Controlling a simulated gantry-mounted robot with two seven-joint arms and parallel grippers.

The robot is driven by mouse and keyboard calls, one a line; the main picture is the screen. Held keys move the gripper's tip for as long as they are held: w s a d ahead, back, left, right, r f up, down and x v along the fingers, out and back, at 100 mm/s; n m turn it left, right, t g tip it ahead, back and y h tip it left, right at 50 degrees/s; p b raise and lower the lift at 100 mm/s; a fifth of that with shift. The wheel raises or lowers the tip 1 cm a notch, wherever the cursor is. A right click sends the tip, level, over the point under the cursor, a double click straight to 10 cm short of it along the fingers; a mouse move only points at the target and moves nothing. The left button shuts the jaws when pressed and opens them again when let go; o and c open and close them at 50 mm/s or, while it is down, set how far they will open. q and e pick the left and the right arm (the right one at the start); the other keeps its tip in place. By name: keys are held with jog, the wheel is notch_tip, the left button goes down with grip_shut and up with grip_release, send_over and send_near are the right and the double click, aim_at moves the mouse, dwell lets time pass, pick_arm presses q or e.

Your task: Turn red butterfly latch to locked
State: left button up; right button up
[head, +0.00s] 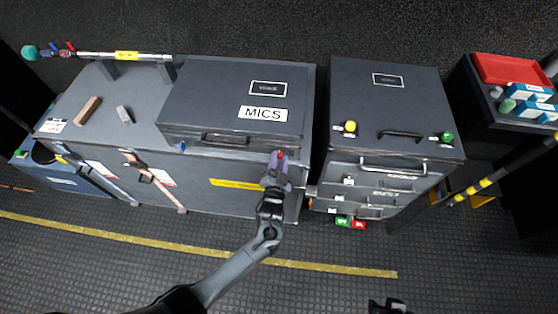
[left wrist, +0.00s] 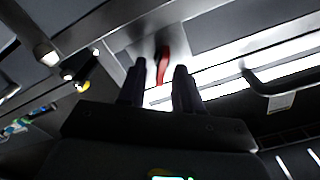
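The red butterfly latch (head: 280,155) is on the front face of the MICS case (head: 190,105), near its right end. My left gripper (head: 277,165) is right in front of it, its fingers hiding part of it. In the left wrist view the red latch (left wrist: 163,66) shows as a narrow upright tab in line with the gap between the fingertips of my left gripper (left wrist: 158,75). The fingers are apart, with space visible on both sides of the tab. My right gripper (head: 390,306) shows only partly at the bottom edge.
A blue latch (head: 181,146) sits on the same case's front, left of its handle (head: 225,139). A drawer cabinet (head: 385,95) with a yellow knob (head: 350,127) and a green knob (head: 447,138) stands to the right. The floor in front is clear.

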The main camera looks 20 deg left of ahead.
pick_arm(q)
jog(key=shift+w+a, duration=0.15)
jog(key=shift+w, duration=0.05)
grip_shut()
